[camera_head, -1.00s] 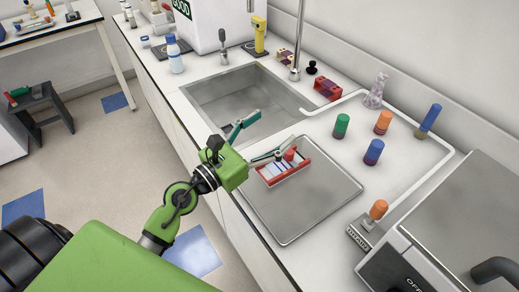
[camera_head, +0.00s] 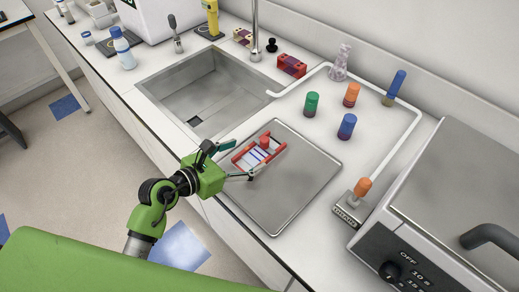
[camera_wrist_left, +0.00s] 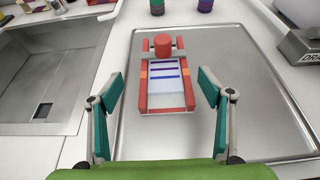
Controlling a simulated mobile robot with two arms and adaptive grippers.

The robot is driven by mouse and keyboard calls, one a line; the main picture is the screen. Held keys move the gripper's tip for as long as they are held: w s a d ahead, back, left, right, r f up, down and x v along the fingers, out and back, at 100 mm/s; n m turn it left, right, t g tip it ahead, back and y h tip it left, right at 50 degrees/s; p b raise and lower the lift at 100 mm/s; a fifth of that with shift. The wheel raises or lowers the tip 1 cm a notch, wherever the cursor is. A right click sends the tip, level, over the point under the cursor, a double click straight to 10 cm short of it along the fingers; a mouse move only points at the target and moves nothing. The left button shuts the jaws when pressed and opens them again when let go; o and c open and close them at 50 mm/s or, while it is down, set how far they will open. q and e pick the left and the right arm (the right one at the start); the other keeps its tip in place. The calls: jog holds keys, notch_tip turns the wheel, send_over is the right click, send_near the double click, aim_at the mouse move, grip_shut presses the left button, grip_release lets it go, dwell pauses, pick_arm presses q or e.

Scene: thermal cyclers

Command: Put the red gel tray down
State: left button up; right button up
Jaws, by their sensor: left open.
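The red gel tray (camera_head: 268,158) lies flat on the upper left part of a grey metal tray (camera_head: 290,185). It has red side walls, a pale gel with dark blue bands and a red knob at its far end. My left gripper (camera_head: 237,160) is open and empty at the near end of the gel tray. In the left wrist view the gel tray (camera_wrist_left: 166,97) lies ahead, between the two spread fingers of my left gripper (camera_wrist_left: 160,84), with a gap on both sides. My right gripper does not show.
A sink (camera_head: 205,95) lies to the left of the metal tray. Several coloured-cap tubes, such as a green one (camera_head: 311,105), stand behind it. A boxy device with a dial (camera_head: 393,271) is at the right. The right part of the metal tray is bare.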

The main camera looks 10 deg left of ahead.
aim_at(254, 153)
pick_arm(q)
jog(key=shift+w+d+f, duration=0.15)
jog(key=shift+w+d, duration=0.2)
jog(key=p+x, duration=0.1)
jog(key=x, duration=0.3)
jog(key=shift+s+d+f+p, duration=0.1)
jog(key=shift+d+p, duration=0.15)
jog(key=shift+p, duration=0.05)
jog(key=shift+f, duration=0.15)
jog(key=c, duration=1.4)
jog(key=shift+c, duration=0.2)
